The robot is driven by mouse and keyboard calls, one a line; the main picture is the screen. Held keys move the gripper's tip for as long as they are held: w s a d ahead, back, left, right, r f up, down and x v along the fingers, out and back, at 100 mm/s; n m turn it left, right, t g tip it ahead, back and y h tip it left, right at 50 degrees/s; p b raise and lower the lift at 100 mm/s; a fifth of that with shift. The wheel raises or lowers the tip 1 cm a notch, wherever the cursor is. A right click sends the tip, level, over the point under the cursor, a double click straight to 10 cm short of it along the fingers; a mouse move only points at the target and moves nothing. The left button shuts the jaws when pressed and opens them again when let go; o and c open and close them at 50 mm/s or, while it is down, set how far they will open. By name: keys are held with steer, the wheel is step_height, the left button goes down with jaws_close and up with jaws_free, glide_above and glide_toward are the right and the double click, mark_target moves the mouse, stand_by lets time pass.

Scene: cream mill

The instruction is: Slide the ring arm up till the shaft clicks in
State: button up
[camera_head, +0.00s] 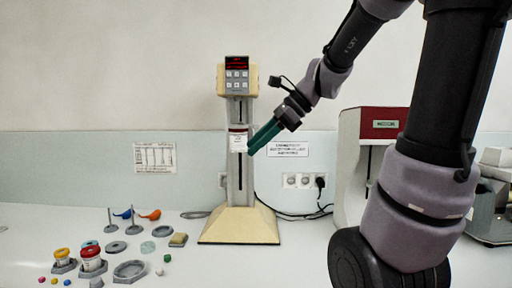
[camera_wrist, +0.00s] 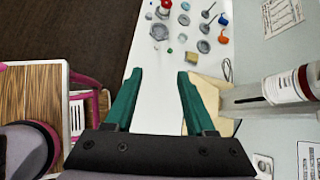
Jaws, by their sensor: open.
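The cream mill stands on the bench against the wall, with a cream foot (camera_head: 239,226), a grey column (camera_head: 246,185) and a head (camera_head: 237,78) with a red display and keypad. A white-labelled jar with a dark red band (camera_head: 238,139) sits at mid-column, below the head. It also shows at the right of the wrist view (camera_wrist: 286,86). The ring arm and shaft cannot be made out clearly. My gripper (camera_head: 252,150) has teal fingers and appears just right of the jar in the head view. In the wrist view its fingers (camera_wrist: 160,74) are spread, with nothing between them.
Several small pots, stands, dishes and coloured pieces lie on the bench at left, including a red-banded pot (camera_head: 91,262). A red and white machine (camera_head: 377,124) stands at right. Sockets (camera_head: 299,181) and black cables are behind. The bench front between is clear.

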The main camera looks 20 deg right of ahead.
steer(key=n, duration=0.1)
steer(key=s+n, duration=0.1)
steer(key=s+h, duration=0.1)
steer(key=shift+s+f+n, duration=0.2)
steer(key=shift+f+n, duration=0.05)
steer(key=shift+n, duration=0.15)
